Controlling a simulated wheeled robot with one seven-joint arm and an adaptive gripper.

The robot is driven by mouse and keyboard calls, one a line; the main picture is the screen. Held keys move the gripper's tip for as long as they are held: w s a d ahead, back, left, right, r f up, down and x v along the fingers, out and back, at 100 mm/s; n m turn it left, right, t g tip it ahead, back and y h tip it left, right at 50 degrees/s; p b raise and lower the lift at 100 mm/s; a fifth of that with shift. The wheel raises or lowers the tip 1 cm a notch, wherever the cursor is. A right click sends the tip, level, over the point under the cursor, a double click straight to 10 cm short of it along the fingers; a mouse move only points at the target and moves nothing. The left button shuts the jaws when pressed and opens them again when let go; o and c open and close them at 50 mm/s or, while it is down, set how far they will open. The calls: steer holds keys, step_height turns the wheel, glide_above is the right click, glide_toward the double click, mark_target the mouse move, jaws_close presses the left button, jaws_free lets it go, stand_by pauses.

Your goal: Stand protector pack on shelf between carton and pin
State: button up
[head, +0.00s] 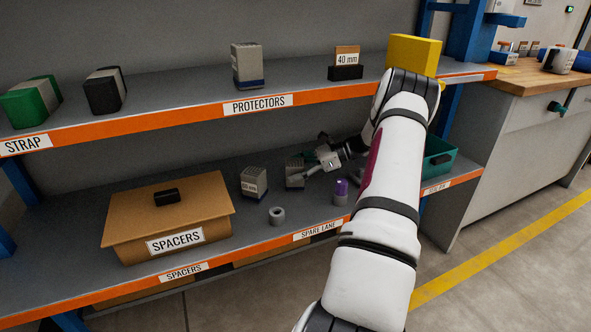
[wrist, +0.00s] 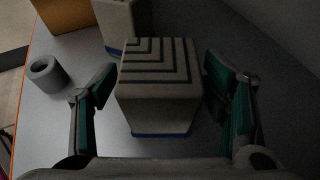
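A grey protector pack (head: 295,176) with dark ridges on top and a blue base band stands upright on the lower shelf. It fills the middle of the wrist view (wrist: 160,95). My gripper (head: 308,168) is open, its green-padded fingers (wrist: 161,75) on either side of this pack with narrow gaps showing. A second grey pack (head: 254,182) stands to its left, also partly visible in the wrist view (wrist: 115,18). The brown spacers carton (head: 130,222) is further left. A purple-topped grey pin (head: 340,192) stands right of the packs, beside my arm.
A grey ring (head: 276,215) lies near the lower shelf's front edge; it also shows in the wrist view (wrist: 48,74). A teal bin (head: 438,160) is partly hidden behind my arm.

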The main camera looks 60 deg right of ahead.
steer(key=shift+s+r, duration=0.1)
steer(key=shift+r, duration=0.1)
steer(key=p+v, duration=0.3)
steer(key=v, duration=0.8)
steer(key=shift+s+d, duration=0.25)
steer(key=shift+s, duration=0.05)
steer(key=shift+r, duration=0.15)
